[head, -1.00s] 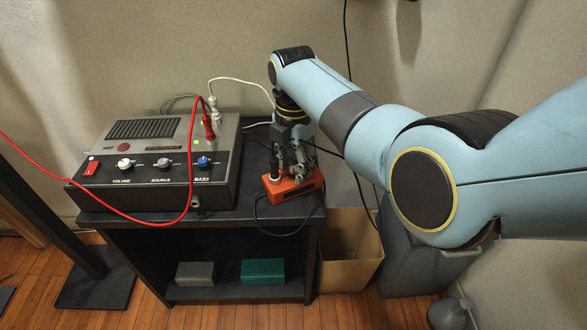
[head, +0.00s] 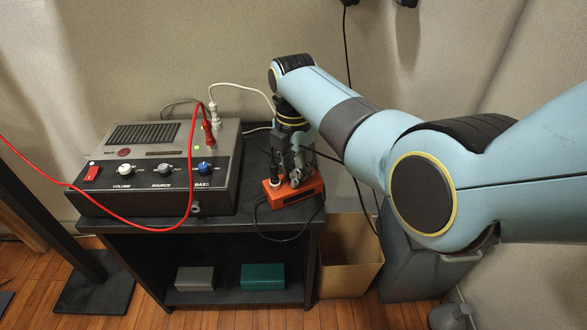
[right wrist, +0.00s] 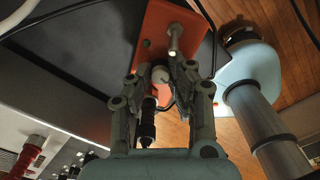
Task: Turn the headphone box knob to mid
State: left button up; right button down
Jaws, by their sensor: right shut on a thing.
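The headphone box is a small orange box (head: 308,192) on the right end of the dark shelf unit; it also shows in the right wrist view (right wrist: 150,28). A pale round knob (right wrist: 160,75) on it shows between my right fingertips. My right gripper (right wrist: 160,80) points down and is shut on this knob, with its fingers largely covering it; in the head view the gripper (head: 295,180) stands over the box. A black plug (right wrist: 148,122) stands close beside the fingers. The knob's pointer is hidden. My left gripper is not in view.
A grey amplifier (head: 120,195) with a red switch, several knobs and a red cable (head: 190,185) stands left of the box. A black cable (head: 258,222) loops in front. A tan bin (head: 350,280) stands right of the shelf. Two small boxes lie on the lower shelf.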

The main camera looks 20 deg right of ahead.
jog(key=shift+r+m+p, duration=0.15)
jog(key=shift+m+p, duration=0.75)
jog(key=shift+m, duration=0.3)
jog(key=shift+m+p, duration=0.5)
jog(key=shift+m, duration=0.4)
jog(key=m+p, duration=0.1)
jog(key=m, duration=0.2)
jog(key=shift+m, duration=1.3)
jog(key=shift+f+p, duration=0.2)
jog(key=shift+p, duration=0.1)
jog(key=c, duration=1.2)
grip_release()
jog(key=shift+r, duration=0.1)
